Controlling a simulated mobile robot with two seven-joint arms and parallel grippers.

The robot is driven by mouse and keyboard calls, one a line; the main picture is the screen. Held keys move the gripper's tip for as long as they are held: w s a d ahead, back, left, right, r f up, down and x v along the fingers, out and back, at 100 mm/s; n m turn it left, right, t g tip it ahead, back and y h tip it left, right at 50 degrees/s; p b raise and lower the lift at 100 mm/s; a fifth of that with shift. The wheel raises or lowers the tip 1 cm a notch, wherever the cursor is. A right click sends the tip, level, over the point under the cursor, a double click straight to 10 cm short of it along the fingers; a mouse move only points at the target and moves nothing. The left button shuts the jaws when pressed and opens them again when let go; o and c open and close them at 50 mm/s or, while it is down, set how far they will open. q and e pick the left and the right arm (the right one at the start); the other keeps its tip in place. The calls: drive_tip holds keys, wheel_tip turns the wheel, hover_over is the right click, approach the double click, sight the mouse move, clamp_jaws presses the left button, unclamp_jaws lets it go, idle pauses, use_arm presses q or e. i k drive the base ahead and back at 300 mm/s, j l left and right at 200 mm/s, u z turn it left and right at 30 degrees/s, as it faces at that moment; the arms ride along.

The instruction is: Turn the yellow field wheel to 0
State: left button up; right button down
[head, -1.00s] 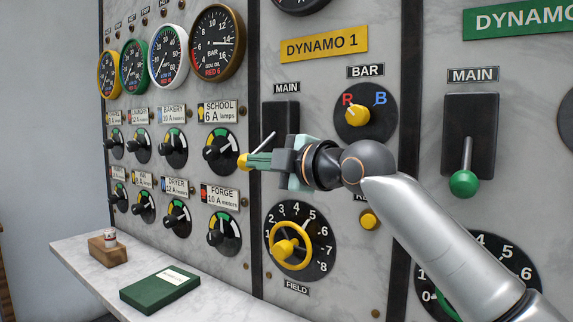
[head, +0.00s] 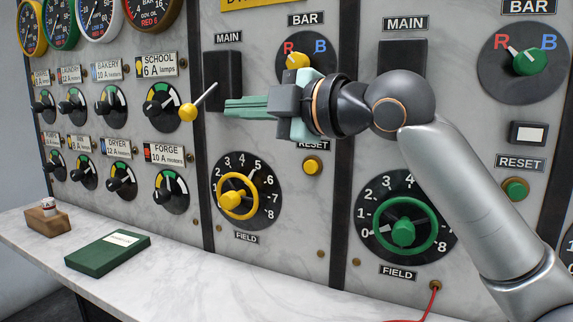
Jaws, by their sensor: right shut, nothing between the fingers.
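The yellow field wheel (head: 234,200) sits on a black numbered dial (head: 268,196) at the lower left of the middle panel. Its numbers from 2 to 8 show; a pale mark on the dial seems to point near 5, but it is too small to be sure. My right gripper (head: 228,108) is shut and empty, its fingers pointing left. In the picture it is above the wheel, in front of the yellow-knobbed main switch (head: 222,72), and apart from the wheel. My left gripper is not in view.
The switch's lever sticks out with its yellow knob (head: 188,112) left of my fingertips. A yellow reset button (head: 312,165) is right of the wheel, with a green field wheel (head: 403,233) beyond. A marble shelf (head: 180,275) below holds a green book (head: 107,253).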

sight(228, 202)
drive_tip(key=k, duration=0.95)
